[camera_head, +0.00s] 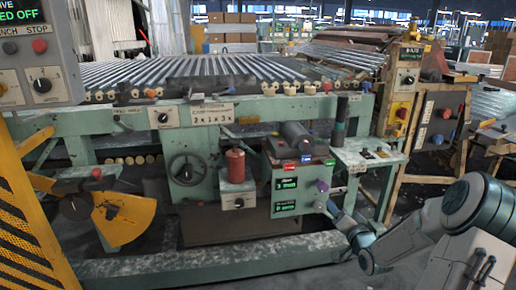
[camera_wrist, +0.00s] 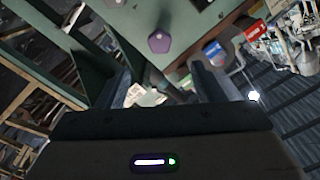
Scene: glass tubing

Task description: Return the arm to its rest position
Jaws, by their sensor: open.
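My arm (camera_head: 472,205) reaches in from the lower right in the head view. Its gripper (camera_head: 324,207) is low, in front of the right side of the green control box (camera_head: 256,203). In the wrist view my gripper (camera_wrist: 162,85) is open, with its two dark fingers wide apart and nothing held between them. A purple knob (camera_wrist: 159,41) lies beyond the fingertips, apart from them. The same knob shows on the box's right side in the head view (camera_head: 322,186), just above the gripper.
A glass-tube conveyor (camera_head: 190,72) spans the back. A red cylinder (camera_head: 235,165) stands left of the control box. A small side table (camera_head: 362,157) and wooden frame (camera_head: 402,100) stand close to my arm. A green floor beam (camera_head: 200,255) runs along the front.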

